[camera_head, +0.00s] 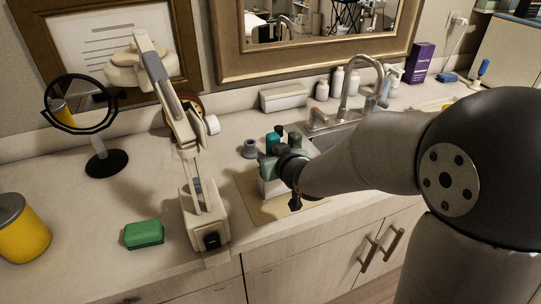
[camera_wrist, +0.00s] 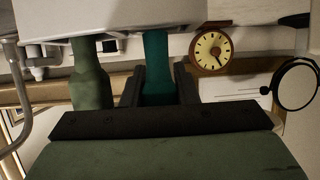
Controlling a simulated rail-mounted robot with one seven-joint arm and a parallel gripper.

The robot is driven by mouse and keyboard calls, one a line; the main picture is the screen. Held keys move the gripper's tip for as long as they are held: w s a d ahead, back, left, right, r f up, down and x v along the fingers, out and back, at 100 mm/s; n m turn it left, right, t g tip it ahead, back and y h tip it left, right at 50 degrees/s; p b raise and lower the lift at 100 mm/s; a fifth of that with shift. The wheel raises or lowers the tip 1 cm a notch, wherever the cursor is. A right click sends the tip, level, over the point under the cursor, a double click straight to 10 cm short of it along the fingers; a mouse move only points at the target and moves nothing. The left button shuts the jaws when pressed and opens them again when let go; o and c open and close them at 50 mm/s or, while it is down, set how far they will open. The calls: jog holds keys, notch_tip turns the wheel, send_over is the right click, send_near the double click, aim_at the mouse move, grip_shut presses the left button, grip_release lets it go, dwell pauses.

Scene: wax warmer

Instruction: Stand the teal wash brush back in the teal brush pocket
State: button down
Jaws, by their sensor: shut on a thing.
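My gripper (camera_wrist: 158,90) is shut on the teal wash brush (camera_wrist: 157,65), with a dark finger on either side of it. The wrist view is upside down, so the brush's lower part runs toward the white caddy (camera_wrist: 215,17) and goes out of sight behind its edge. In the head view the top of the teal brush (camera_head: 272,141) stands above the white caddy (camera_head: 268,187), next to my gripper (camera_head: 275,164). The teal pocket itself is hidden, so I cannot tell whether the brush's end is inside it.
A grey-green brush (camera_wrist: 90,80) stands beside the teal one. The caddy rests on a tan mat (camera_head: 247,205). A white lamp-like arm (camera_head: 196,200) stands left of it, then a green block (camera_head: 144,234). The sink tap (camera_head: 365,75) is behind my arm.

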jog(key=shift+f+b, duration=0.75)
jog(key=c, duration=1.1)
grip_release()
jog(key=shift+o, duration=0.2)
jog(key=shift+r, duration=0.1)
jog(key=p+v, duration=0.4)
jog(key=v, duration=0.4)
dwell(0.3)
